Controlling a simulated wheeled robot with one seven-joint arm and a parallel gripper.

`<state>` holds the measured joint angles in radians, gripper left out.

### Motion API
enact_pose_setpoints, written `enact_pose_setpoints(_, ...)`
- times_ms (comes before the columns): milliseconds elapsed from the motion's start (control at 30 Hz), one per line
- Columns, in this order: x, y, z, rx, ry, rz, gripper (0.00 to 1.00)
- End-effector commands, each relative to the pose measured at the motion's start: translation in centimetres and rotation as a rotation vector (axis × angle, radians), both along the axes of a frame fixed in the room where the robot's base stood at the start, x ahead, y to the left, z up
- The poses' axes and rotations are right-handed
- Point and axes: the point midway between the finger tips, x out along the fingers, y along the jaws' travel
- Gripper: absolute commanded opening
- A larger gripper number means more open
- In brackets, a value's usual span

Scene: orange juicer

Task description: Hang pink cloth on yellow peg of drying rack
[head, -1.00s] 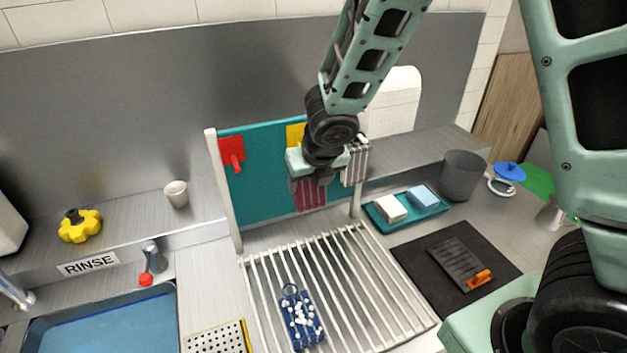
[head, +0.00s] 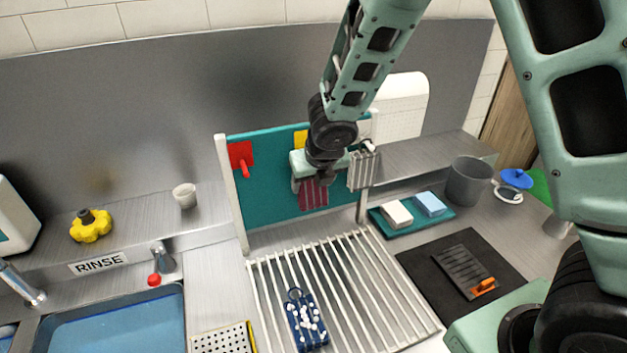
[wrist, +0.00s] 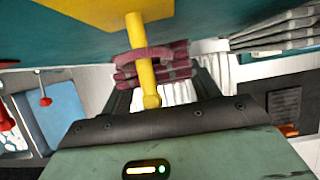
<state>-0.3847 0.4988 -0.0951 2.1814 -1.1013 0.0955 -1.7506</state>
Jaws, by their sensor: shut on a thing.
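The pink cloth (head: 313,194) hangs below my gripper in front of the teal board. In the wrist view the folded cloth (wrist: 180,62) is between the fingers of my gripper (wrist: 165,90), and its loop lies close around or against the yellow peg; I cannot tell which. The yellow peg (wrist: 142,60) sticks out from its yellow plate (wrist: 105,12) toward my gripper. In the head view the plate (head: 300,138) shows behind my wrist, and the peg is hidden. My gripper (head: 318,178) is mostly hidden behind my wrist.
A red peg (head: 243,165) is on the board's left side. Grey striped cloth (head: 364,170) hangs to the right of my gripper. A white slatted rack (head: 345,290) with a blue item (head: 306,320) lies below. A teal tray (head: 432,222) holds two sponges.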

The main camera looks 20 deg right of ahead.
Motion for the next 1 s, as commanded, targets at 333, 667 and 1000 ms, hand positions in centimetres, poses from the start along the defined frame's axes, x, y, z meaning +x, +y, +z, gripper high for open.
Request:
enact_pose_setpoints(333, 0.1, 0.0, -0.1, 0.000, -0.001, -0.001, 0.81)
enact_pose_setpoints(667, 0.0, -0.1, 0.1, 0.000, -0.001, -0.002, 0.87)
enact_pose_setpoints(1000, -2.2, -0.1, 5.4, 0.003, -0.004, -0.003, 0.87)
